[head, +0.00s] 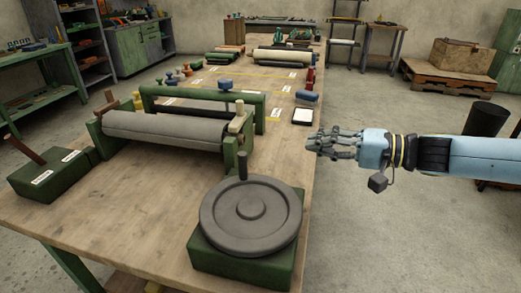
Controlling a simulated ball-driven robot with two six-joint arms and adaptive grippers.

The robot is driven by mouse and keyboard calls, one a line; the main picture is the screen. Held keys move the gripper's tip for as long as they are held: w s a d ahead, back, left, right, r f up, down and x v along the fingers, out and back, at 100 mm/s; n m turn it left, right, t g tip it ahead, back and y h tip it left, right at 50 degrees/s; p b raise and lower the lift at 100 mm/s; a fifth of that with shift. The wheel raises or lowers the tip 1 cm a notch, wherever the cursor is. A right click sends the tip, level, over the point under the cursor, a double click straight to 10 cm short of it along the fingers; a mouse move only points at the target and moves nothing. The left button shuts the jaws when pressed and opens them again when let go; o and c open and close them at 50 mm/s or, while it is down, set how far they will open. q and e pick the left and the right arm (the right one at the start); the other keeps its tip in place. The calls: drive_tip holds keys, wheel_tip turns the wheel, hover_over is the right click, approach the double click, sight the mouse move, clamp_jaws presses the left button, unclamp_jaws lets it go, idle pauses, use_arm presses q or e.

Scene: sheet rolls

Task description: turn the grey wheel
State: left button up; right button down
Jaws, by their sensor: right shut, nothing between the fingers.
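The grey wheel (251,217) lies flat on top of a green block (240,263) at the table's near right corner. A dark upright handle (242,166) stands at the wheel's far rim. My right gripper (314,143) comes in from the right, beyond and to the right of the wheel. It is shut and empty, and apart from the wheel. My left gripper is not in the picture.
A large grey roll in a green frame (147,97) stands left of the wheel. A green box with a brown lever (23,149) sits at the left. Small jars and blocks stand farther back on the wooden table (130,218).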

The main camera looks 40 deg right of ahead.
drive_tip(key=w+a+b, duration=0.2)
drive_tip(key=w+a+f+b, duration=0.1)
drive_tip(key=w+a+b, duration=0.1)
drive_tip(key=w+a, duration=0.1)
drive_tip(key=w+a+b, duration=0.2)
drive_tip(key=a, duration=0.1)
drive_tip(key=shift+w+a+f+b, duration=0.2)
drive_tip(key=shift+w+f+b, duration=0.15)
drive_tip(key=shift+f+b, duration=0.05)
idle(0.3)
drive_tip(key=shift+w+a+f+n+g+y+b, duration=0.3)
drive_tip(key=shift+a+b, duration=0.2)
drive_tip(key=shift+b, duration=0.35)
drive_tip(key=shift+r, duration=0.15)
drive_tip(key=shift+r, duration=0.1)
